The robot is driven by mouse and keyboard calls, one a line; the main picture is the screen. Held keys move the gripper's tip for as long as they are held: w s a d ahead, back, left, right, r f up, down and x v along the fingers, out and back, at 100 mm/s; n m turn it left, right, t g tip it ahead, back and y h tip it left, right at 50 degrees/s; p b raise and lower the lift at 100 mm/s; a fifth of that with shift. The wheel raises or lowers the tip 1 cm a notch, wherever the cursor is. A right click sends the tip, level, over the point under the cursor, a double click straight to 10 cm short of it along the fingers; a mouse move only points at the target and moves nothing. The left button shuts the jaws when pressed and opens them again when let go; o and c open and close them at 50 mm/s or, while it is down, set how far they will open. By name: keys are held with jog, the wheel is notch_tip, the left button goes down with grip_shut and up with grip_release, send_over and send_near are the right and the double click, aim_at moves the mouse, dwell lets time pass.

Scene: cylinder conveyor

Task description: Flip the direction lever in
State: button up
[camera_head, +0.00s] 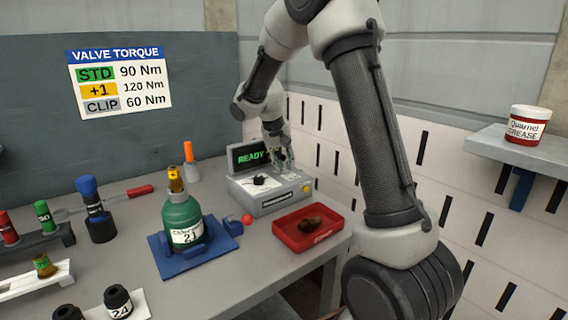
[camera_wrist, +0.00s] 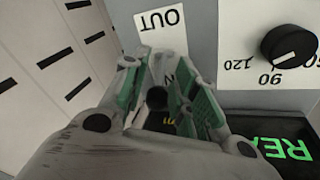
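The grey tester box (camera_head: 272,200) stands at the back of the bench with a lit READY screen (camera_head: 250,155). My gripper (camera_head: 280,158) is at the right part of its top, beside the screen. In the wrist view, my gripper (camera_wrist: 158,80) has its green-padded fingers apart, with a gap between them. A small black knob (camera_wrist: 157,98), apparently the lever's, shows in that gap; I cannot tell if a finger touches it. An OUT label (camera_wrist: 160,20) reads upside down beyond the fingertips. Another label near the knob is mostly hidden by the right finger.
A black dial (camera_wrist: 288,46) sits beside the lever area. A red tray (camera_head: 290,241) holding a brown part lies in front of the box. A green bottle (camera_head: 182,222) stands on a blue base to the left. A slotted wall (camera_head: 312,120) is close behind.

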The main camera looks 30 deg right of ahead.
jog(key=shift+r, duration=0.15)
jog(key=v, duration=1.1)
jog(key=shift+r, duration=0.35)
jog(key=shift+s+a, duration=0.1)
jog(key=s+d+n+t+y, duration=0.2)
jog(key=s+n+t+y, duration=0.1)
jog(key=s, duration=2.9)
jog(key=shift+s+d+n, duration=0.2)
jog(key=shift+s+n, duration=0.2)
